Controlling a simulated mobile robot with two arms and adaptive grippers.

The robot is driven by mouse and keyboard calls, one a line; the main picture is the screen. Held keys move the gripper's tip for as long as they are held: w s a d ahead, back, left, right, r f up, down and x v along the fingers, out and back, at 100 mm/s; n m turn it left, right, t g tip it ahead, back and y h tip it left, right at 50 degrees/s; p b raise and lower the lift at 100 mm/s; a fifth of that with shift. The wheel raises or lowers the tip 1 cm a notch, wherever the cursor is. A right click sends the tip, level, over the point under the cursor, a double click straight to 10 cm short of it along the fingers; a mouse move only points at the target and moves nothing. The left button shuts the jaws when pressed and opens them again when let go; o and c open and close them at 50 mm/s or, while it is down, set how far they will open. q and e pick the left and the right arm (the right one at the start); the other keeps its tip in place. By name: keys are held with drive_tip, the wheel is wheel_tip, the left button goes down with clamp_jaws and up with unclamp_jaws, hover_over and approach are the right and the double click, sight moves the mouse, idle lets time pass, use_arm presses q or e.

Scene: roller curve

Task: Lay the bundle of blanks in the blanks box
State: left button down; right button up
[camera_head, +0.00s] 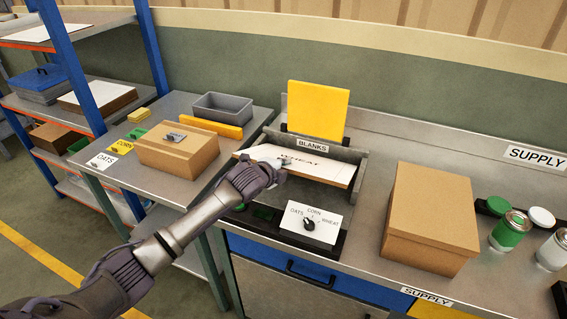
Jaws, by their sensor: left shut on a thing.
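My left gripper (277,172) reaches in from the left and is shut on the left part of the bundle of blanks (322,168). The bundle is a flat stack with a white top, a brown edge and lettering that seems to read WHEAT. It is roughly level, over the grey blanks box (345,151), whose back wall carries a BLANKS label (312,146). I cannot tell whether the bundle touches the box floor. The bundle and my gripper hide most of the box's inside. My right gripper is not in view.
A yellow board (318,108) stands behind the box, and a dial panel (311,222) is in front. A cardboard box (431,216) and jars (510,231) stand to the right. A carton (178,150) and grey bin (222,108) are on the left table. Blue-post shelves stand far left.

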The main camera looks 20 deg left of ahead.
use_arm(q)
drive_tip(key=shift+f+b, duration=0.3)
drive_tip(key=shift+f, duration=0.55)
drive_tip(key=shift+c, duration=1.6)
unclamp_jaws()
drive_tip(key=shift+r+p, duration=4.55)
drive_tip(key=shift+s+f, duration=0.1)
drive_tip(key=shift+f, duration=0.05)
